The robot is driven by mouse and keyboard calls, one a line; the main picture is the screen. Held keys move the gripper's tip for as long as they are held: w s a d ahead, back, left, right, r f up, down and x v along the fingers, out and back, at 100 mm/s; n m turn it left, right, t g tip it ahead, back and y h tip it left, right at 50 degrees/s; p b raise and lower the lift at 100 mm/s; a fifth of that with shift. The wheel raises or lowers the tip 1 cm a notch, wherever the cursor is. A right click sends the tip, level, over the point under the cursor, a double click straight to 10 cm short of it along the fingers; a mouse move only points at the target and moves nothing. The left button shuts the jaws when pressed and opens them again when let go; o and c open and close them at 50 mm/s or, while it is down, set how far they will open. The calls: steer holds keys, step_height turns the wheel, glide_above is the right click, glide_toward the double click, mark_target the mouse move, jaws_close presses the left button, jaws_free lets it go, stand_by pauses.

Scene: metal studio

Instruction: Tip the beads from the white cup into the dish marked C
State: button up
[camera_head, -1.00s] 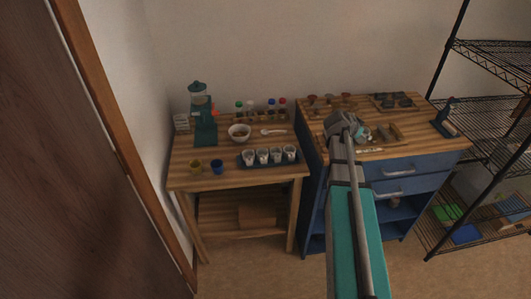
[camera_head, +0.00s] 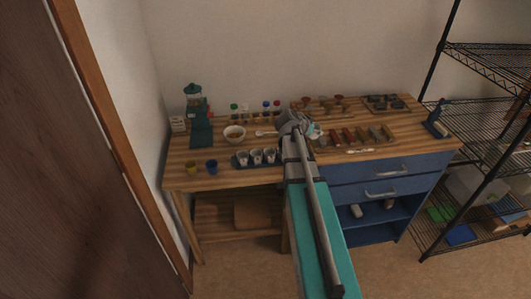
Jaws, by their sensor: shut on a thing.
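My gripper (camera_head: 300,124) is over the gap between the two benches, seen from behind. It is shut on a small pale thing, which appears to be the white cup (camera_head: 315,131). Most of it is hidden by the gripper, and I cannot see beads or its tilt. To the left, small white dishes (camera_head: 256,156) with dark marks stand in a row on a dark tray (camera_head: 239,163). Three show clearly; my arm covers the right end of the row. The marks are too small to read, so I cannot tell which is C.
On the left bench are a white bowl (camera_head: 234,134), a yellow cup (camera_head: 191,168), a blue cup (camera_head: 212,167), a green machine (camera_head: 199,120) and several capped bottles (camera_head: 266,109). The right bench holds a wooden tray (camera_head: 389,133). Wire shelving (camera_head: 485,125) stands at the right.

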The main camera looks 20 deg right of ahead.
stand_by(0.5)
steer(key=shift+w+a+f, duration=0.2)
steer(key=shift+w, duration=0.1)
steer(key=w+a+f+b, duration=0.3)
steer(key=w+a, duration=0.1)
steer(key=a, duration=0.3)
steer(key=w+a+f+m+g+b, duration=0.1)
steer(key=w+a+f+b, duration=0.2)
steer(key=w+a, duration=0.2)
steer(key=w+a+f+m+g+b, duration=0.1)
steer(key=w+a+f+b, duration=0.1)
steer(key=a, duration=0.8)
steer(key=shift+w+a+f+b, duration=0.2)
steer(key=shift+w+b, duration=0.1)
steer(key=shift+w, duration=0.35)
steer(key=shift+w+a+f+b, duration=0.15)
steer(key=shift+w+f+b, duration=0.1)
steer(key=shift+w, duration=0.35)
steer(key=shift+a+h, duration=0.3)
steer(key=shift+a, duration=0.1)
steer(key=shift+r, duration=0.15)
